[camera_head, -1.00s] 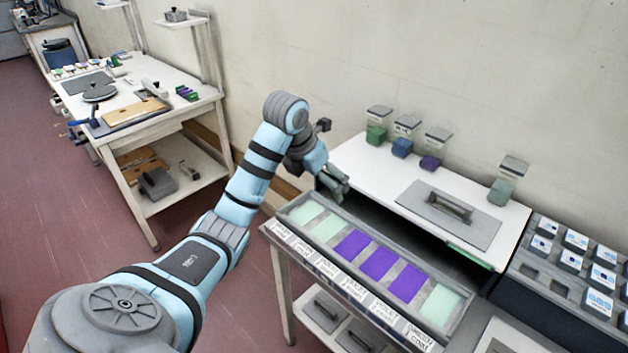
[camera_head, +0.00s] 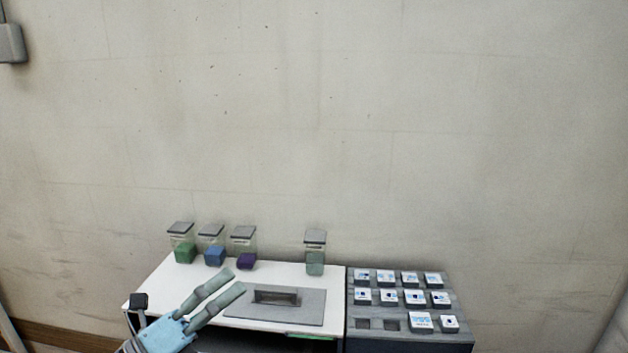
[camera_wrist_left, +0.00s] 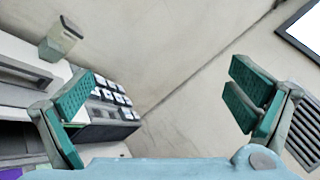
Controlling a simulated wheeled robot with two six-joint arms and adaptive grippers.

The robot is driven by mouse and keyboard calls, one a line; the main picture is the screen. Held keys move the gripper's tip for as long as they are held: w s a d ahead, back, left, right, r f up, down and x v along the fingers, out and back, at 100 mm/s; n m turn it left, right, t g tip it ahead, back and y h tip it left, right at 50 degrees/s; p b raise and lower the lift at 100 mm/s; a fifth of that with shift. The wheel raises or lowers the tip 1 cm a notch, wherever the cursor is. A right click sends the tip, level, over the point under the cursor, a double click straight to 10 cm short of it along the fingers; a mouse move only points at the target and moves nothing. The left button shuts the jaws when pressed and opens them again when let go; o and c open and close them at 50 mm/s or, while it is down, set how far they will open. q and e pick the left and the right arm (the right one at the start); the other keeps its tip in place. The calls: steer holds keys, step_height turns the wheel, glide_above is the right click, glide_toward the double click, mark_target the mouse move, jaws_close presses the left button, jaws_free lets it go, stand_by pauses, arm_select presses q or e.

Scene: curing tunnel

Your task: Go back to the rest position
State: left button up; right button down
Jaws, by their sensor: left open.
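My left gripper (camera_head: 223,300) shows at the lower left of the head view, in front of the white top of the curing tunnel (camera_head: 200,278). Its two fingers are apart, with nothing between them. In the left wrist view the fingers (camera_wrist_left: 160,100) are spread wide, with wall and the dark label rack (camera_wrist_left: 108,132) seen beyond them. My right gripper is in neither view. The coloured panel tray is out of the head view; a sliver of purple shows at the lower left edge of the wrist view.
Several lidded jars with green, blue and purple contents (camera_head: 246,261) stand at the back of the white top. A dark rack (camera_head: 385,341) with several small labelled blocks stands at right.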

arm_select(q)
steer(key=s+a+f+n+t+y, duration=0.25)
steer(key=a+n+y, duration=0.55)
steer(key=n, duration=0.4)
steer(key=s+a+f+n+t+y, duration=0.1)
steer(key=a+n+t+y, duration=0.4)
steer(key=n+y, duration=0.55)
steer(key=s+a+f+n+g+y, duration=0.1)
steer(key=s+a+f+n+g, duration=0.15)
steer(key=f+n+g, duration=0.35)
steer(key=s+a+f+n+g+y, duration=0.1)
steer(key=s+a+f+n+g, duration=0.2)
steer(key=f, duration=0.6)
steer(key=s+d+f+n+g+h, duration=0.1)
steer(key=s+d+f+g+h, duration=0.15)
steer(key=s+f, duration=0.35)
steer(key=s+d+f+g+h, duration=0.1)
steer(key=s+d+f+g, duration=0.3)
steer(key=s, duration=0.3)
steer(key=s+d+f+n+g+h, duration=0.1)
steer(key=s+d+f+g+h, duration=0.2)
steer(key=s, duration=0.4)
step_height(320, 180, down, 19)
steer(key=a+g+y, duration=0.1)
steer(key=a+g, duration=0.1)
steer(key=s+a+f, duration=0.1)
steer(key=s+f, duration=1.3)
steer(key=s, duration=0.1)
steer(key=shift+f+g, duration=0.3)
steer(key=shift+g, duration=0.1)
